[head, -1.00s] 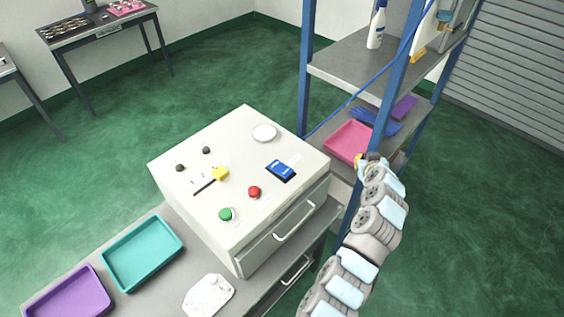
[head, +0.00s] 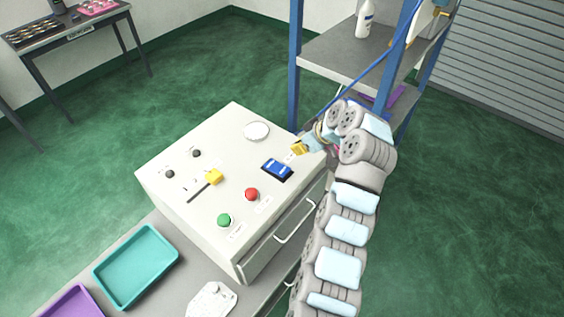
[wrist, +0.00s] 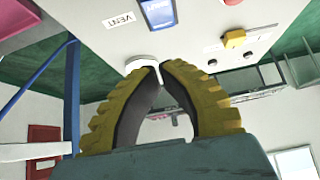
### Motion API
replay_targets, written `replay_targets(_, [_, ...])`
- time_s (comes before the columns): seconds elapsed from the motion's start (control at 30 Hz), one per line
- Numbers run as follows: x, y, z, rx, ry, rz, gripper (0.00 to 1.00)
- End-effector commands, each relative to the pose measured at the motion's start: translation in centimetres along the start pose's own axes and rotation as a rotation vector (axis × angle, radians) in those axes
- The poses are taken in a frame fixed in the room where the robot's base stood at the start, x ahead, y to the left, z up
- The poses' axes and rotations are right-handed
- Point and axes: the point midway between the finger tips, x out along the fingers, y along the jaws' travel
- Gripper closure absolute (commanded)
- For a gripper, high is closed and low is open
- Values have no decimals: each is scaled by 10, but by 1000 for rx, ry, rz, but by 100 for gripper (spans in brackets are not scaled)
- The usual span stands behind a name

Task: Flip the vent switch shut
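The vent switch (head: 277,169) is a blue rocker in a dark frame on top of the white cabinet. It also shows at the top edge of the wrist view (wrist: 158,12), partly cut off, beside a label reading VENT (wrist: 121,18). Which way the rocker is tipped I cannot tell. My gripper (head: 299,147), with yellow ribbed fingers, is just behind and right of the switch, by the cabinet's back right edge, apart from the switch. In the wrist view the fingertips (wrist: 160,66) come together with nothing clearly held. A white edge shows behind them.
The cabinet top also carries a red button (head: 251,194), a green button (head: 224,220), a yellow-handled lever (head: 214,177), black knobs and a white disc (head: 257,131). A blue-posted shelf (head: 345,55) stands close behind my arm. A teal tray (head: 136,266) lies on the bench.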

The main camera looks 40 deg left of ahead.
Motion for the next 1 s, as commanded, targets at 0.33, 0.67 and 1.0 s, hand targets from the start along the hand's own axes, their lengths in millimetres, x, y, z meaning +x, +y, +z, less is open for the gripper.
replay_targets(0.33, [4,1,-1,1,2,2,100])
replay_targets(0.67, [43,0,-2,2,0,-1,100])
replay_targets(1.0, [79,1,-1,1,0,2,100])
